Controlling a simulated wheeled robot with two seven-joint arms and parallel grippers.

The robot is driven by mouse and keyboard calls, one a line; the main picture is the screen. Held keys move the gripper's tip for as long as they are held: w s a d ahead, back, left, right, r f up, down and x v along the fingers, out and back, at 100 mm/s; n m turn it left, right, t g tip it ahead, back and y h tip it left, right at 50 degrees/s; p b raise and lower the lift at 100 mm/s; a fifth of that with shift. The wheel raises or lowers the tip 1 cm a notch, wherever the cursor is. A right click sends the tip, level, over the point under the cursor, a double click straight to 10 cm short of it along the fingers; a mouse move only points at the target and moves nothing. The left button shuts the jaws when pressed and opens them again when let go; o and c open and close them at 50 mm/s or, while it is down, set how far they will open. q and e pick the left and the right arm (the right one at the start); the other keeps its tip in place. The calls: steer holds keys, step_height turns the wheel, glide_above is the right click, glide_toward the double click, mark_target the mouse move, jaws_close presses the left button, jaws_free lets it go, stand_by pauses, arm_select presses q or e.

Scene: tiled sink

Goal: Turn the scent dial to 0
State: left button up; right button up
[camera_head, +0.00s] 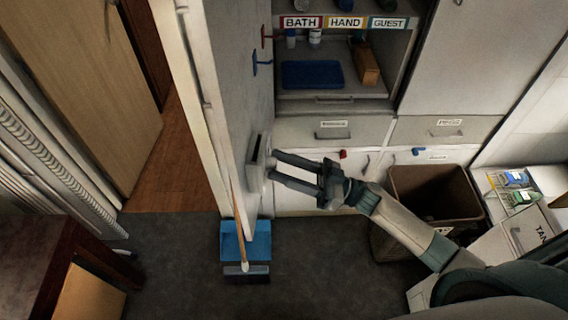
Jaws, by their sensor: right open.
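My right gripper (276,166) reaches in from the right and points left. Its two fingers are apart with nothing between them. The fingertips are close to a small grey wall-mounted unit (258,150) on the side panel; I cannot tell whether they touch it. The unit has a dark face seen almost edge-on. No scent dial or numbers can be made out on it, so I cannot tell its setting. My left gripper is not in view.
A blue dustpan (233,243) with a brush and wooden handle stands below the gripper. A brown bin (435,192) is beside my right arm. Shelves labelled BATH, HAND and GUEST (343,22) are behind. Red and blue hooks (262,64) stick out above the wall unit.

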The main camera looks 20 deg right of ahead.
steer(key=c, duration=1.1)
steer(key=shift+f, duration=0.1)
